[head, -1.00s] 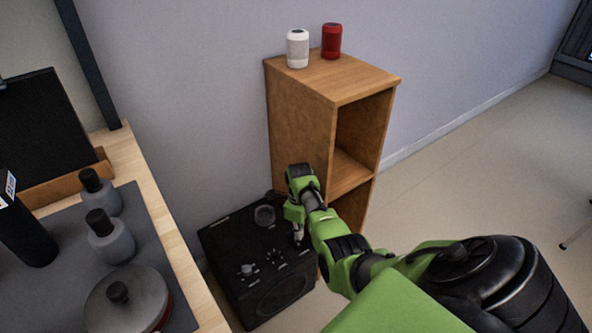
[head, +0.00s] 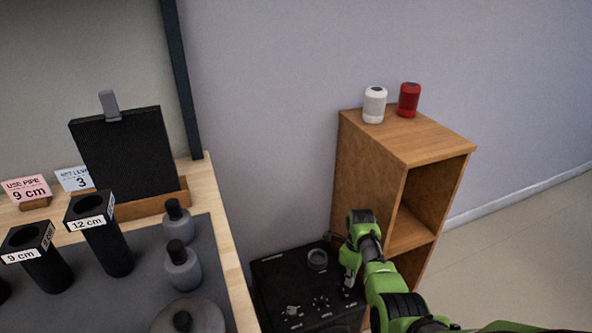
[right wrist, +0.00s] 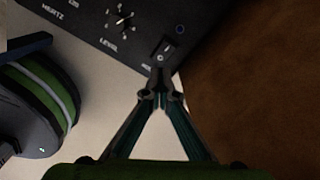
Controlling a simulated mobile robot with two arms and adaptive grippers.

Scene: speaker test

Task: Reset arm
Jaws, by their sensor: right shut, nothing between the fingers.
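My right gripper (head: 349,283) reaches in from the lower right in the head view, over the right side of a black speaker box (head: 275,277). In the right wrist view its fingertips (right wrist: 160,84) are together with nothing between them. They point at a small rocker switch (right wrist: 166,50) on the black panel; I cannot tell whether they touch it. A dial (right wrist: 119,21) marked LEVEL sits left of the switch, with part of the word HERTZ further left. My left gripper is not in view.
A wooden shelf unit (head: 367,170) stands close beside my right arm, with a white cylinder (head: 374,105) and a red cylinder (head: 409,100) on top. At left, a table (head: 222,225) holds black tubes (head: 107,245), grey weights (head: 181,268) and signs reading 9 cm and 3.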

